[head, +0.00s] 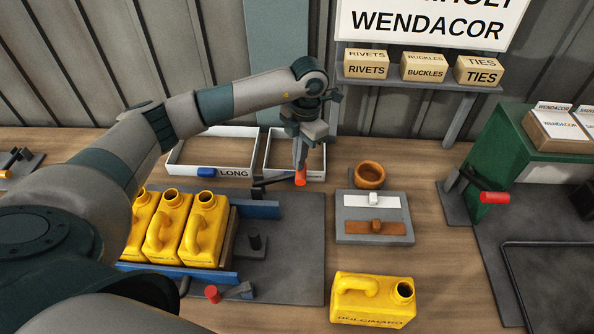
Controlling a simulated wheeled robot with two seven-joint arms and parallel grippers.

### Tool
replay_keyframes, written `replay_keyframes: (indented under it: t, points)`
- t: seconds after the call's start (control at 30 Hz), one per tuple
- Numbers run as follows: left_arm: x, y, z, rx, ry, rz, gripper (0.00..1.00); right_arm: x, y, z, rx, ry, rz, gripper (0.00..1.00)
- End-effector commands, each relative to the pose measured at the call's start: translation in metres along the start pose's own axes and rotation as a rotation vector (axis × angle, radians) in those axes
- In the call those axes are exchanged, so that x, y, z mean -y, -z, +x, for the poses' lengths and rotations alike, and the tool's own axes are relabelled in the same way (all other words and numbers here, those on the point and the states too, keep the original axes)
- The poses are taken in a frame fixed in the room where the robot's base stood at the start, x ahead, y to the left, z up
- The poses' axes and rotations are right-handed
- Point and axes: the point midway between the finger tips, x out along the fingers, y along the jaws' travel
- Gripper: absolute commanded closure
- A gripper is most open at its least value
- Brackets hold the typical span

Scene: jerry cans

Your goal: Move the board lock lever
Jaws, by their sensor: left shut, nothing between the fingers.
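A black lever with a red grip (300,178) sticks out to the right from the far blue rail (262,208) of the dark board (300,240). My left gripper (301,160) points down with its fingers shut and empty, right at the red grip; I cannot tell whether they touch. A second red knob (212,294) sits by the near blue rail (190,276). Another lever with a red grip (494,197) stands on a dark plate at the right. Several yellow jerry cans (204,230) stand upright between the rails. My right gripper is not in view.
A yellow can (372,299) lies by the front of the wooden table. A grey block (375,238) with a white and a brown strip, and a brown bowl (369,175), stand right of the board. White trays (215,148) lie behind. A green box (500,150) stands right.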

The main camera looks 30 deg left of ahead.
Motion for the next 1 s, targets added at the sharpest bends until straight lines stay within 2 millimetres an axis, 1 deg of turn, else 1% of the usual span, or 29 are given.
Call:
replay_keyframes:
  t: [0.37,0.47,0.7,0.8,1.0]
  points:
    - [0.000,0.000,0.003,-0.001,0.000,0.000,1.00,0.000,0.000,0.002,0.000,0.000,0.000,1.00]
    - [0.000,-0.001,0.010,-0.001,0.000,0.000,1.00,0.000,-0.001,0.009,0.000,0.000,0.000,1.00]
    - [0.000,-0.003,0.034,-0.002,0.000,0.000,1.00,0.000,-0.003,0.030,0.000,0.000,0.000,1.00]
    - [0.000,-0.004,0.041,-0.002,0.000,0.000,1.00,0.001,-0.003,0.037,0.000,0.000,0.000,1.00]
    - [0.000,-0.004,0.044,-0.001,0.000,-0.001,1.00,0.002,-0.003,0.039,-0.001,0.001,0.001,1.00]
